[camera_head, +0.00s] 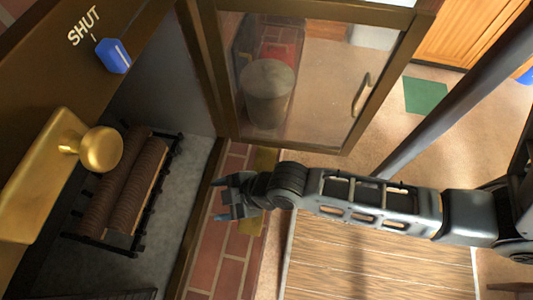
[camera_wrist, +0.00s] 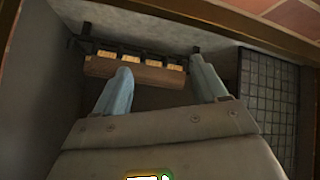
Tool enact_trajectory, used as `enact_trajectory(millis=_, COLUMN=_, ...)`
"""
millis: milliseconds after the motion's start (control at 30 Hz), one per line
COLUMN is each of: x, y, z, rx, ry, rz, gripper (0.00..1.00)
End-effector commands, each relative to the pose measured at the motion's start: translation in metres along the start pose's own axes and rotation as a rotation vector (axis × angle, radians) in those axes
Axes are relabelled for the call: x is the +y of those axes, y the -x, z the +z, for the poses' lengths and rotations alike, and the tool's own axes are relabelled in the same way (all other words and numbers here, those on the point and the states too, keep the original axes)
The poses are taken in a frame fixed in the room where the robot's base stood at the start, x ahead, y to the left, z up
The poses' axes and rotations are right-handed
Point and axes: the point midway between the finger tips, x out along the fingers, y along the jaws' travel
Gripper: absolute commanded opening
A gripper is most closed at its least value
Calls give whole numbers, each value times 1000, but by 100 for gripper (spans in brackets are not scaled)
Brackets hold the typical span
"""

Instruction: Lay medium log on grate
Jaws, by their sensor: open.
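A black metal grate (camera_head: 138,250) stands on the grey firebox floor at the left of the head view. Two brown logs (camera_head: 127,178) lie side by side along it; one shows a paler side. The wrist view shows the grate (camera_wrist: 85,45) with a brown log (camera_wrist: 135,71) and pale wood between its bars. My gripper (camera_head: 221,198) is at the firebox opening, to the right of the grate and apart from it. In the wrist view its two bluish fingers (camera_wrist: 160,92) are spread with nothing held between them. I cannot tell which log is the medium one.
A glass door (camera_head: 325,75) in a brown frame stands open beyond my arm. A brass knob (camera_head: 100,150) and a blue slider (camera_head: 113,55) marked "SHUT" are on the fireplace front. A brick hearth (camera_head: 215,255) borders the opening. A dark grid panel (camera_wrist: 268,100) stands at right in the wrist view.

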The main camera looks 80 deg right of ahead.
Motion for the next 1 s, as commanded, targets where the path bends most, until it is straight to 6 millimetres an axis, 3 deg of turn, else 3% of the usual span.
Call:
enact_trajectory(millis=33, x=-4, y=23, z=6, rx=24, ry=-38, rz=28, gripper=72)
enact_trajectory(millis=200, x=0, y=97, z=3, rx=147, ry=-168, rz=121, gripper=72)
enact_trajectory(millis=500, x=16, y=224, z=-32, rx=395, ry=-348, rz=186, gripper=72)
enact_trajectory(millis=700, x=23, y=264, z=-52, rx=489, ry=-401, rz=181, gripper=72)
enact_trajectory(millis=1000, x=24, y=270, z=-55, rx=503, ry=-410, rz=179, gripper=72)
